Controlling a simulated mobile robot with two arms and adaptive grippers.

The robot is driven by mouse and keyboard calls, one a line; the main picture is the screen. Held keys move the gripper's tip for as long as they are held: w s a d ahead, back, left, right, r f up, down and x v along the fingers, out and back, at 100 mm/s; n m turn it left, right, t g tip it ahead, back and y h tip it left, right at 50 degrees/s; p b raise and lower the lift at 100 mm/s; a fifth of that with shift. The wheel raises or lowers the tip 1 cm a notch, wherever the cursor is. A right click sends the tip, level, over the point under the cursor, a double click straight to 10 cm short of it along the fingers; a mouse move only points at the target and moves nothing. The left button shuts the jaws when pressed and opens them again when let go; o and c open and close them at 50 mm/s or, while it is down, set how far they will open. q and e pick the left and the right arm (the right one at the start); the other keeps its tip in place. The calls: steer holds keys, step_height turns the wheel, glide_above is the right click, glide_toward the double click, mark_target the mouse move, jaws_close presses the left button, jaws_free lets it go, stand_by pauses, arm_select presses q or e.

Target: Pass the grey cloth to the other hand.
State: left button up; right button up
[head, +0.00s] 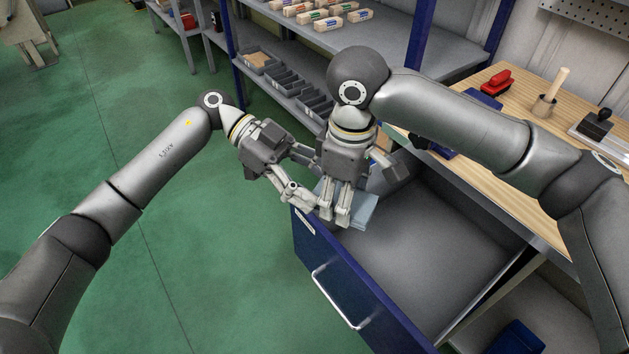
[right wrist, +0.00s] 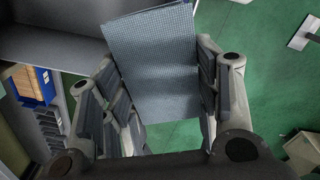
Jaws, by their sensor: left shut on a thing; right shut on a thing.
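The grey cloth (head: 362,211) is a flat blue-grey piece, partly hidden behind my grippers in the head view. It hangs over the left part of an open drawer. In the right wrist view the cloth (right wrist: 160,62) shows a fine woven pattern and stands between the fingers. My right gripper (head: 336,217) points down and is shut on the cloth. My left gripper (head: 311,192) comes in from the left, its fingers close beside the right ones, and is shut on the cloth too. Its exact contact on the cloth is hidden.
The open drawer (head: 425,228) looks empty and has a blue front with a handle (head: 335,300). A wooden bench top (head: 505,165) at right carries a red tool, a peg and a stamp. Shelves (head: 290,70) with trays and boxes stand behind. Green floor at left is clear.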

steer(key=o, duration=1.1)
steer(key=shift+a, duration=0.1)
steer(key=shift+w+r, duration=0.1)
steer(key=shift+w, duration=0.05)
steer(key=shift+r, duration=0.15)
